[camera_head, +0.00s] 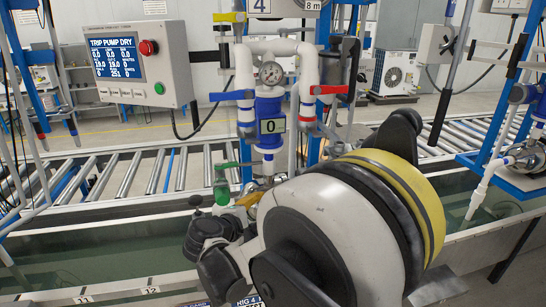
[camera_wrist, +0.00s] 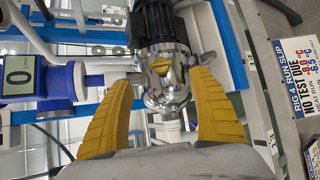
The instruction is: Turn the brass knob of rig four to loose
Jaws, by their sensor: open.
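My gripper (camera_wrist: 161,80) is open, its two yellow ribbed fingers on either side of a shiny metal pump head (camera_wrist: 165,92). A small brass-coloured knob (camera_wrist: 162,64) shows on the front of that pump head, between and slightly beyond the fingertips. I see no finger closed on it. In the head view, part of a yellow finger (camera_head: 250,199) shows low at the rig, and my arm covers much of that area. The brass knob cannot be made out there. Rig four carries a "4" sign (camera_head: 262,7) at its top.
A blue meter reading 0 (camera_head: 270,126) stands above the work area; it also shows in the wrist view (camera_wrist: 20,78). A control panel (camera_head: 132,63) reads "TRIP PUMP DRY". Red-handled (camera_head: 332,89) and blue-handled (camera_head: 231,95) valves sit on white pipes.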

